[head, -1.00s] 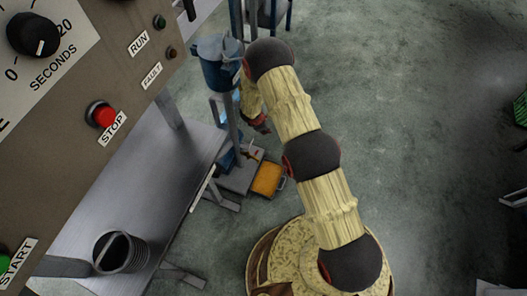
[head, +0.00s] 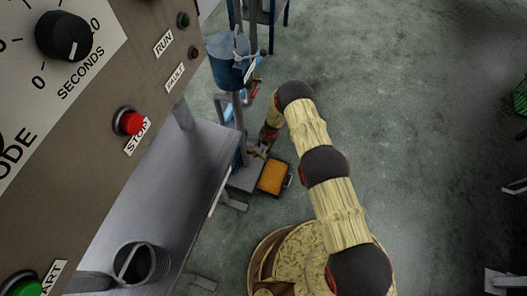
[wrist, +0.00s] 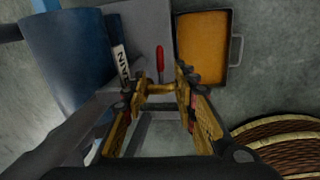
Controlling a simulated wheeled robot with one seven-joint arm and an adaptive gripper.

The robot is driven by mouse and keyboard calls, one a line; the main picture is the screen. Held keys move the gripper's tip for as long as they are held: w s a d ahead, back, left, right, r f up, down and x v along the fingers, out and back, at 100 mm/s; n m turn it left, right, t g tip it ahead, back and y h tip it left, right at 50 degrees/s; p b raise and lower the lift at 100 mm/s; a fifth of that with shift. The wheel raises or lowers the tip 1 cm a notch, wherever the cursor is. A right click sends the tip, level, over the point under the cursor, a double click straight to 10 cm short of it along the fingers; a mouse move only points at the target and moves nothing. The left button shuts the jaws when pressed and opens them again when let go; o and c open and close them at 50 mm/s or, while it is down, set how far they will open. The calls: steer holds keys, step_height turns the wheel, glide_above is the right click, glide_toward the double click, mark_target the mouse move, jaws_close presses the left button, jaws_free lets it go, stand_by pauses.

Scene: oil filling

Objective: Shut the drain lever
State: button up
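The drain lever has a red handle (wrist: 160,62); in the wrist view it points away from me, just beyond my fingertips. A brass-coloured valve part (wrist: 160,89) lies below it, between my two fingers in the picture. A small red piece below the blue tank in the head view (head: 256,91) looks like the same handle. My gripper (wrist: 162,82) is open, with a finger on each side of the brass part; I cannot tell whether either touches it. In the head view my gripper (head: 263,147) is small and partly lost among the stand parts.
The blue tank (wrist: 68,60) with a partly hidden white label (wrist: 121,63) stands left of the lever. An orange-filled tray (wrist: 203,48) with a handle sits on the right.

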mark_target(262, 152)
steer(key=f, duration=0.2)
steer(key=f+b, duration=0.1)
steer(key=f, duration=0.1)
steer(key=a+f+b, duration=0.1)
steer(key=f, duration=0.1)
steer(key=shift+w+f, duration=0.15)
steer(key=shift+w, duration=0.05)
steer(key=shift+c, duration=0.9)
jaws_close()
